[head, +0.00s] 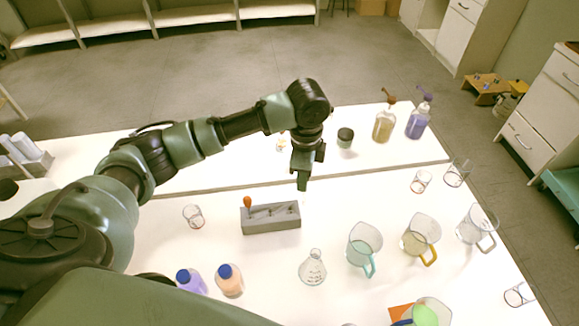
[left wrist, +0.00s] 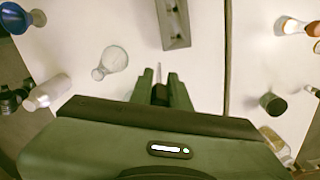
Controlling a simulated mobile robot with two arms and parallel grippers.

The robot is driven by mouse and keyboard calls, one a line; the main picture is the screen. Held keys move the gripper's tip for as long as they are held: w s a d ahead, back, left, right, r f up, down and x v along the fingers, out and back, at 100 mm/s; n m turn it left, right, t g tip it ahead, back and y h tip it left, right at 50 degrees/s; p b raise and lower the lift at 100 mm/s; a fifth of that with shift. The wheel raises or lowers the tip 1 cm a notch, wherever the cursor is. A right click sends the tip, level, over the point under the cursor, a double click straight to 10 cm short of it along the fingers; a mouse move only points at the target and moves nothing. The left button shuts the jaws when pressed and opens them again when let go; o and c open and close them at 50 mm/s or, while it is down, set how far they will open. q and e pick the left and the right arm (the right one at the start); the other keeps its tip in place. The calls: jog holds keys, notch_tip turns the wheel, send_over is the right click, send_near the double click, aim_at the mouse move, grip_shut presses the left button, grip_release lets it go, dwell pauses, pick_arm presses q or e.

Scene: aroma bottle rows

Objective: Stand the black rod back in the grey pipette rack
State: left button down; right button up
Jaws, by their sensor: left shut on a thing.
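My left gripper (head: 303,182) is above the table, behind and right of the grey pipette rack (head: 270,218). It is shut on the black rod; the fingers hide most of it in the head view. In the left wrist view, the black rod (left wrist: 158,92) shows dark between the fingertips of my left gripper (left wrist: 160,88), with a thin paler tip beyond them. The rack lies past the fingertips there (left wrist: 176,42), apart from the rod. An orange-topped tool (head: 247,202) stands at the rack's left end. My right gripper is not in view.
A conical flask (head: 312,268) and several beakers, including a teal-handled one (head: 364,247), stand front and right of the rack. A small glass (head: 194,216) is left of it. Blue-capped bottles (head: 229,280) are in front. A dark-lidded jar (head: 345,138) is behind the gripper.

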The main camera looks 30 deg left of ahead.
pick_arm(q)
jog(key=w+a+f+m+p, duration=0.2)
jog(key=a+f+m, duration=0.3)
jog(key=m, duration=0.4)
jog(key=shift+w+a+f+m+p, duration=0.25)
jog(key=shift+w+m+p, duration=0.15)
jog(key=shift+p, duration=0.45)
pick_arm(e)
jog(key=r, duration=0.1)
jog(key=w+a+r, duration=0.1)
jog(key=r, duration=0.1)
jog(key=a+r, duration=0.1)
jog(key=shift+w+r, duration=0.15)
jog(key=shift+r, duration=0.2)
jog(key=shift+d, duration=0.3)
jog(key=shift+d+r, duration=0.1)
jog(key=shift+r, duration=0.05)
pick_arm(q)
notch_tip(320, 180, down, 4)
jog(key=shift+r+b, duration=0.1)
jog(key=shift+b, duration=0.6)
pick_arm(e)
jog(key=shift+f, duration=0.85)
